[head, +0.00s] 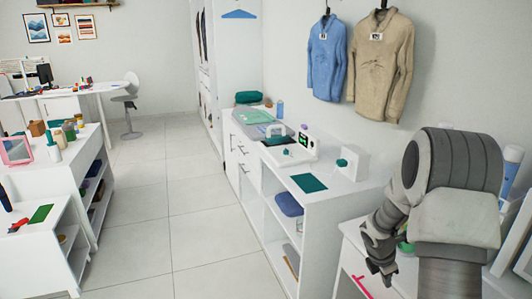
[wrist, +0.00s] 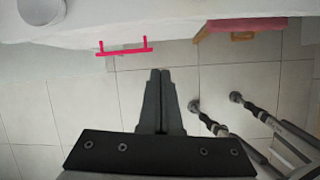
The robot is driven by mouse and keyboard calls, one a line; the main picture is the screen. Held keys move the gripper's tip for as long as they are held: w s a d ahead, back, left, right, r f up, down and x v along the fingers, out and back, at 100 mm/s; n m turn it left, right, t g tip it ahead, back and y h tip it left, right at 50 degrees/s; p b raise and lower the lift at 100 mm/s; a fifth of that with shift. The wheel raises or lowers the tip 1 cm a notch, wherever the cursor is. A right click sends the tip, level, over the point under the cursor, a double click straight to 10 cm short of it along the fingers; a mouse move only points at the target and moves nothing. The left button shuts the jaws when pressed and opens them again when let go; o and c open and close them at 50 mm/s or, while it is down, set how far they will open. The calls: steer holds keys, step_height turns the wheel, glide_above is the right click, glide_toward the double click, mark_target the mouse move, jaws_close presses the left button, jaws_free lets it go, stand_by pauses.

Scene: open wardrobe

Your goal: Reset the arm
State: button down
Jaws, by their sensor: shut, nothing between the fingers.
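My arm is folded at the right of the head view, with my gripper (head: 385,277) low in front of a white cabinet at the lower right. In the wrist view my gripper (wrist: 160,74) points away over the tiled floor. Its two dark fingers lie together with nothing between them. A pink handle (wrist: 124,47) is ahead and to the left of the fingertips, apart from them. The pink handle (head: 362,287) also shows beside the gripper in the head view.
A white shelf unit (head: 330,204) with several items stands left of my arm. Shirts (head: 380,55) hang on the wall behind. Metal legs (wrist: 240,125) stand on the floor right of the fingers. The tiled aisle (head: 165,200) is clear.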

steer(key=s+a+r+m+t+p, duration=0.1)
steer(key=s+a+r+m, duration=0.2)
steer(key=r, duration=0.4)
steer(key=s+a+r+m, duration=0.3)
steer(key=a+r+m, duration=0.1)
steer(key=r, duration=0.3)
steer(key=s+a+r+m+t+p, duration=0.1)
steer(key=s+a+r+m, duration=0.15)
steer(key=r, duration=0.45)
steer(key=s+a+r+m+t+y, duration=0.1)
steer(key=s+a+r+m, duration=0.3)
steer(key=s, duration=0.4)
steer(key=s+a+r+m+t+y+p, duration=0.1)
steer(key=s+a+r+m+y, duration=0.2)
steer(key=s+a+m, duration=0.3)
steer(key=shift+s+a+r, duration=0.75)
steer(key=shift+s+a, duration=0.15)
steer(key=shift+a, duration=0.3)
